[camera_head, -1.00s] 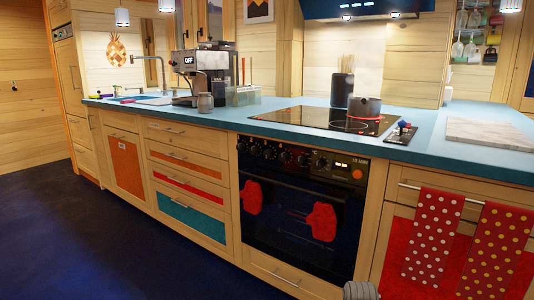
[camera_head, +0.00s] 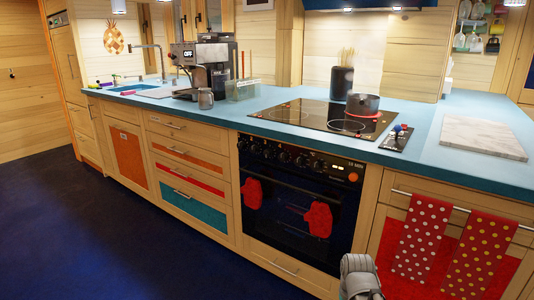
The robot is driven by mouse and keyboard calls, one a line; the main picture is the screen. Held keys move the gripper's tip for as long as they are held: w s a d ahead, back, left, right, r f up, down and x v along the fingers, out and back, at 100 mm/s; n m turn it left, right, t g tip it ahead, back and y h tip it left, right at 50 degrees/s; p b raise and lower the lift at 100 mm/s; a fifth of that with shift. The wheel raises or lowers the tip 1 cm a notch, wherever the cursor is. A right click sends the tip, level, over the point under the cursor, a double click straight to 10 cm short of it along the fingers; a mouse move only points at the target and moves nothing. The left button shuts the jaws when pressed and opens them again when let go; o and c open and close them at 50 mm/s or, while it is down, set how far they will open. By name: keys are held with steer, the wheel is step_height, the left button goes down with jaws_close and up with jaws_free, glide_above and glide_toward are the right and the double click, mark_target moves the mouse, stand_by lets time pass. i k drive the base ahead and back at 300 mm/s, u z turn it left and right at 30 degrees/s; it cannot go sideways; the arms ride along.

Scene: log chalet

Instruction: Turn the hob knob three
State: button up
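The oven (camera_head: 290,200) stands below the blue worktop, with a black control panel along its top. A row of several dark round knobs (camera_head: 285,156) runs along the left and middle of this panel. I cannot read numbers on them, so I cannot tell which is knob three. A grey rounded part of my arm shows at the bottom, right of the oven. My gripper's fingers are not in view.
Two dotted red towels (camera_head: 420,240) hang from a rail right of the oven. A small panel with a red and blue item (camera_head: 398,135) and a pale board (camera_head: 480,137) lie right of the hob. A coffee machine (camera_head: 205,65) stands left. The dark floor (camera_head: 130,245) in front is clear.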

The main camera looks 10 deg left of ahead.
mark_target(268, 152)
steer(key=u, duration=2.05)
steer(key=i, duration=0.65)
steer(key=z, duration=0.9)
